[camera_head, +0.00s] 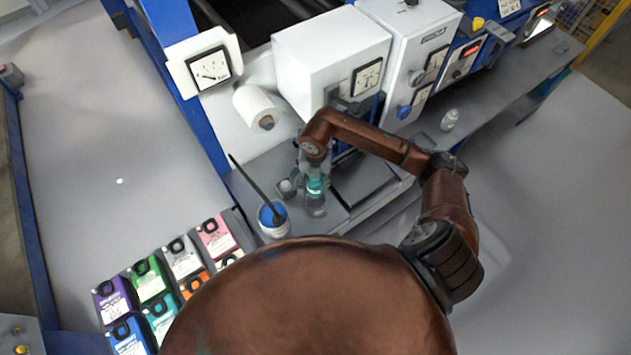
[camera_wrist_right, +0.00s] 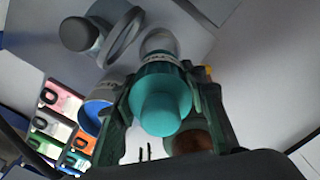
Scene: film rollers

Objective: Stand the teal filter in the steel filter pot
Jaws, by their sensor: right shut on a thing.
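The teal filter (camera_head: 315,186) is upright between the fingers of my right gripper (camera_head: 314,176), which is shut on it. In the right wrist view the teal filter (camera_wrist_right: 161,103) fills the space between the two green-tinted fingers. A grey, shiny round vessel (camera_head: 317,208), which looks like the steel filter pot, is directly below the filter. Its pale rim (camera_wrist_right: 158,42) shows just beyond the filter in the wrist view. The filter hides most of the pot's mouth, so I cannot tell whether its lower end is inside. My left gripper is not in view.
A white-and-blue bucket (camera_head: 272,220) with a dark stick stands left of the pot. A small grey round part (camera_head: 287,187) lies between them. White machine boxes (camera_head: 330,62) and a white roll (camera_head: 256,108) stand behind. Several coloured cartridges (camera_head: 150,280) are at front left.

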